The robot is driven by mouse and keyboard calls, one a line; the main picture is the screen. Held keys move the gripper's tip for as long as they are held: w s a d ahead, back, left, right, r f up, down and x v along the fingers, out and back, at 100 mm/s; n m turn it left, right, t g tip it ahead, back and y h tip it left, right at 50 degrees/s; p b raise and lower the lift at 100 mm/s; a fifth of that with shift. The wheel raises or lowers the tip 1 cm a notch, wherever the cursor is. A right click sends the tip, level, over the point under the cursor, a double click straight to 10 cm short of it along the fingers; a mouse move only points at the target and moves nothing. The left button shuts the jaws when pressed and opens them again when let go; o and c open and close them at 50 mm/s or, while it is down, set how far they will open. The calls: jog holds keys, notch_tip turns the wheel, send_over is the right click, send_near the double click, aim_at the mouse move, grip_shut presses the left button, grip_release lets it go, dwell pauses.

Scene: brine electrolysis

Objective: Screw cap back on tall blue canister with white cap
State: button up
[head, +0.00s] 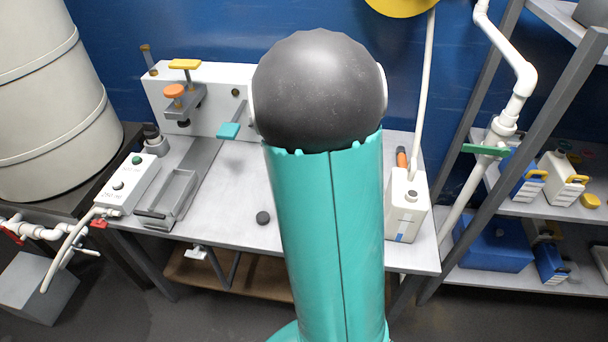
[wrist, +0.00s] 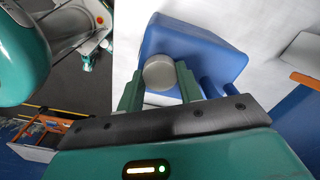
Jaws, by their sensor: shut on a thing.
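The blue canister (wrist: 215,62) stands in the middle of the wrist view, seen from above. Its round whitish-grey cap (wrist: 160,72) sits between the two green fingers of my gripper (wrist: 160,84). My gripper is shut on the cap, one finger on each side. The cap is over the canister's top; its thread and neck are hidden, so I cannot tell how it is seated. In the head view my own arm hides the gripper and the blue canister.
A white canister (head: 403,220) stands at the right end of the bench (head: 235,205). A small dark round piece (head: 263,217) lies mid-bench. A clamp fixture (head: 184,95) and a control box (head: 127,183) are at left. Shelves (head: 510,200) with more canisters stand right.

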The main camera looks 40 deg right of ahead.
jog(key=shift+m, duration=0.8)
jog(key=m, duration=0.5)
jog(key=shift+m, duration=0.3)
jog(key=m, duration=0.5)
jog(key=shift+m, duration=0.4)
jog(key=o, duration=1.2)
jog(key=shift+c, duration=0.2)
